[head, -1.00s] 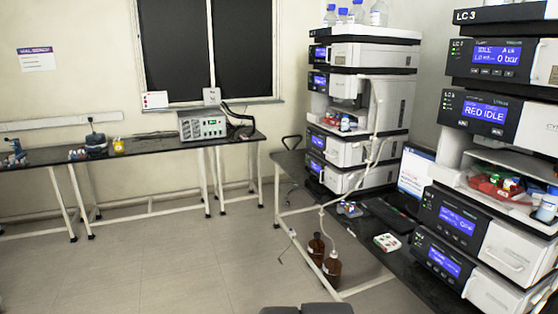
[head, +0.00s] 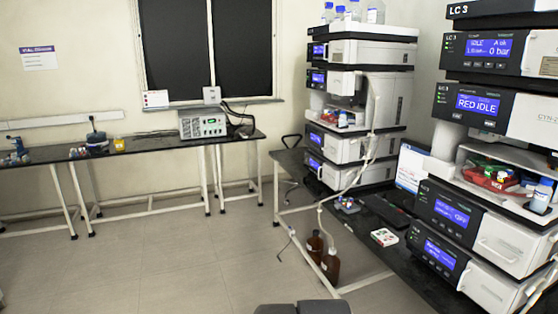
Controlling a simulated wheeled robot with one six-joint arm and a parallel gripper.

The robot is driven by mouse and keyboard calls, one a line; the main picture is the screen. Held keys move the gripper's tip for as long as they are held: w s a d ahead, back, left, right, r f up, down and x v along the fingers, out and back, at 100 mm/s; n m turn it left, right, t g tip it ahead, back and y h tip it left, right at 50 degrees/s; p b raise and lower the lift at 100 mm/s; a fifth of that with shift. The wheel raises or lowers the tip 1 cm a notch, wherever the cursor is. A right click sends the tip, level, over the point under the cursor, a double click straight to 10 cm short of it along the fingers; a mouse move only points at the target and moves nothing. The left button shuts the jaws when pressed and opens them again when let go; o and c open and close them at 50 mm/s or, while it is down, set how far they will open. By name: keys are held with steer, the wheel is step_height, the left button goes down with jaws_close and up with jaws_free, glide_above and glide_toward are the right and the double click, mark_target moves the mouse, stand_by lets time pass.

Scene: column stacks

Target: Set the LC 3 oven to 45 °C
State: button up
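The LC 3 stack (head: 477,105) stands at the right, with its name on the top unit. Its top display (head: 489,47) reads IDLE and 0 bar, and the one below (head: 478,104) reads RED IDLE. Under an open shelf, a white-doored module (head: 505,246) has a blue display (head: 452,212) whose text seems to end in OFF. The lowest module (head: 490,285) has another blue display (head: 440,254), too small to read. I cannot tell from labels which is the oven. No temperature is readable. My gripper is not in view; a dark grey part of mine shows at the bottom edge.
A second stack (head: 360,55) stands further back. Between the stacks are a laptop (head: 411,167) and a small white box (head: 384,237) on the black bench. Brown bottles (head: 330,266) stand on the floor beneath. The floor (head: 170,270) at left and middle is clear.

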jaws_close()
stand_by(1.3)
